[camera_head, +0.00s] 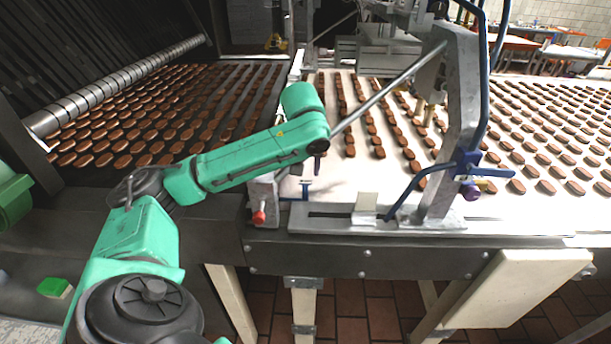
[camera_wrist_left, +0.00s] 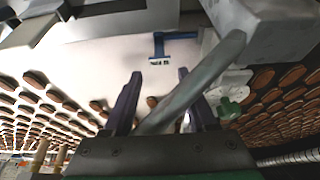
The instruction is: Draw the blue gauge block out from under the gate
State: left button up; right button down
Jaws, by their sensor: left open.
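A small blue piece (camera_head: 304,184), which looks like the gauge block, lies on the pale belt near its front left corner. In the left wrist view the blue piece (camera_wrist_left: 176,36) is bent, with a dark-marked part, beyond the fingertips. My left gripper (camera_head: 317,164) points down just above it in the head view, partly hidden by my wrist. In the left wrist view its two purple fingers (camera_wrist_left: 155,88) stand apart, with no block between them. A grey metal rod (camera_head: 388,90), perhaps part of the gate, runs behind my wrist. The rod (camera_wrist_left: 198,80) crosses the fingers' view diagonally.
A red knob (camera_head: 259,217) sits on the front left bracket. Rows of brown biscuits cover both belts. A green and white block (camera_head: 55,287) lies at lower left.

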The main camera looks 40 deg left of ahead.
aim_at(305, 187)
pick_arm(q)
jog(key=x, duration=0.4)
jog(key=shift+f, duration=0.25)
jog(key=x, duration=0.6)
jog(key=shift+w+a+p, duration=0.15)
jog(key=shift+w+p, duration=0.1)
jog(key=shift+p, duration=0.1)
jog(key=shift+f, duration=0.35)
jog(key=shift+a+f, duration=0.1)
jog(key=c, duration=0.8)
grip_shut()
jog(key=shift+w+d+p, duration=0.3)
jog(key=shift+w+d, duration=0.05)
jog(key=shift+d, duration=0.05)
jog(key=shift+w+d+p, duration=0.45)
jog(key=shift+w+d, duration=0.3)
jog(key=shift+d, duration=0.25)
jog(key=shift+w+d+p, duration=0.45)
jog(key=shift+w+d, duration=0.65)
jog(key=shift+d, duration=0.35)
pick_arm(e)
jog(key=r, duration=0.3)
jog(key=shift+s+r, duration=0.1)
jog(key=shift+s, duration=0.2)
